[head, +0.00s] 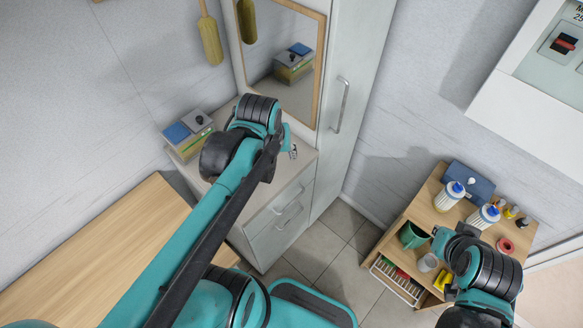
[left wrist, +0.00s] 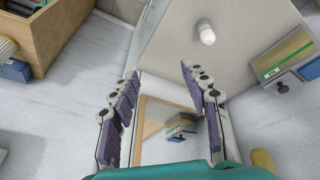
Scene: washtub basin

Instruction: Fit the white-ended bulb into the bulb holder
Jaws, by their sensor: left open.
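A small bulb with a rounded white end (left wrist: 206,32) sits on the pale cabinet top (left wrist: 222,62) in the left wrist view. My left gripper (left wrist: 160,75) is open and empty, its purple-padded fingers spread on either side of the picture's middle. The bulb lies beyond the fingertips, to their right. In the head view my left gripper (head: 293,151) is mostly behind its own wrist, over the cabinet top, and the bulb cannot be made out. A box with a dark round fitting (head: 199,119) stands at the cabinet's left; I cannot tell if this is the bulb holder. My right gripper's fingers are unclear.
A framed mirror (head: 281,62) hangs over the cabinet top, with a tall cupboard (head: 352,77) beside it. A wooden shelf unit (head: 424,212) at the right carries bottles, a blue case (head: 469,180) and small items. A wooden board (head: 105,250) is at the left.

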